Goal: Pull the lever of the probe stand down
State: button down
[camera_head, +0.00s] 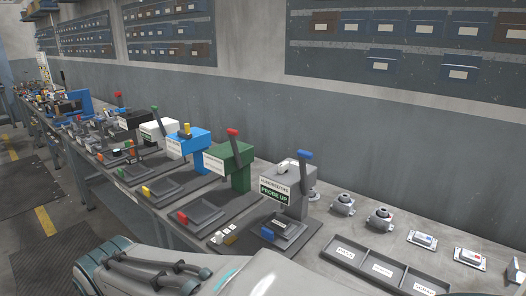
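The probe stand (293,200) is the grey one at the right end of a row of similar stands on the bench. Its lever (305,168) has a blue handle and stands upright, tilted slightly. The sign on its front reads "PROBE UP" in green, under a label that seems to start with "HARDNESS". A small plate (283,229) with a blue knob lies on the base in front of it. My gripper cannot be made out; only grey and teal parts of my own arm show along the bottom, apart from the lever in the picture.
Green (233,166), blue (188,142) and white stands with levers continue to the left. At right are two grey metal parts (380,217), small devices (422,240) and a dark, labelled, compartmented tray (360,267). A wall with bins (385,60) stands behind.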

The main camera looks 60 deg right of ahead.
aim_at(302, 155)
jog(key=z, duration=2.15)
jog(key=k, duration=1.25)
jog(key=u, duration=0.65)
jog(key=i, duration=0.5)
jog(key=u, duration=0.6)
jog(key=i, duration=0.8)
jog(key=z, duration=0.8)
jog(key=i, duration=0.85)
jog(key=z, duration=0.95)
